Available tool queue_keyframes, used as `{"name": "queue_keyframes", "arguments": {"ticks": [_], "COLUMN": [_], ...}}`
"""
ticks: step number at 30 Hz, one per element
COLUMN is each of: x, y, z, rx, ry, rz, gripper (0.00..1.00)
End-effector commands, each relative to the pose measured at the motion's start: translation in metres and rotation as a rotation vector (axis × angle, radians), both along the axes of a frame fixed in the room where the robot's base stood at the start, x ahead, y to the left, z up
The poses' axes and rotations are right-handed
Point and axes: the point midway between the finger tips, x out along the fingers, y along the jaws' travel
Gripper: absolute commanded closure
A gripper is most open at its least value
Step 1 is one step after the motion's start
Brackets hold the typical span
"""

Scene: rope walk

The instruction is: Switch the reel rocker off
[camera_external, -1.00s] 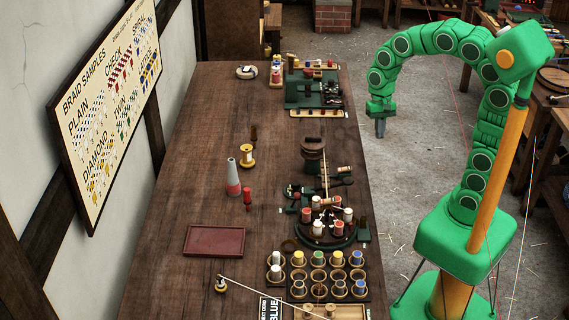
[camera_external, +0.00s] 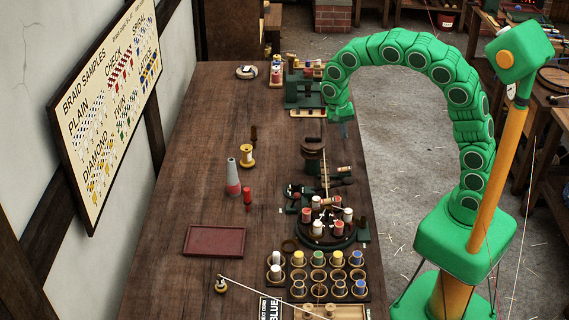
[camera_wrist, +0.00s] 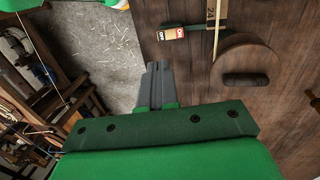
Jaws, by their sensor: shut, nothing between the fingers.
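The reel rocker (camera_wrist: 171,33) shows in the wrist view as a small lettered block, red at one end and pale orange at the other. It lies near the table edge, above my fingertips in the picture. Its small letters and which side is pressed are unclear. In the external view a small red-and-cream block (camera_external: 344,169) at the table's right edge looks like it. My gripper (camera_external: 345,132) points down by the right table edge, beyond that block and apart from it. In the wrist view its grey fingers (camera_wrist: 153,66) are together and empty.
A round brown wooden reel (camera_wrist: 245,75) stands beside the rocker, with a wooden strip (camera_wrist: 217,14) near it. A green machine (camera_external: 304,93) stands at the far end. A round bobbin stand (camera_external: 325,240) and several spool cups are on the near side. The floor (camera_external: 400,180) lies beyond the edge.

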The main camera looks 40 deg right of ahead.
Motion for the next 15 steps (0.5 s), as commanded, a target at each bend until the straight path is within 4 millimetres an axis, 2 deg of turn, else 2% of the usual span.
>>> {"name": "queue_keyframes", "arguments": {"ticks": [6,15], "x": [0.0092,0.0099], "y": [0.0042,0.0044], "z": [-0.0067,-0.0070], "rx": [-0.020,-0.022], "ry": [-0.003,-0.005], "rz": [-0.012,-0.013], "gripper": [1.00,1.00]}}
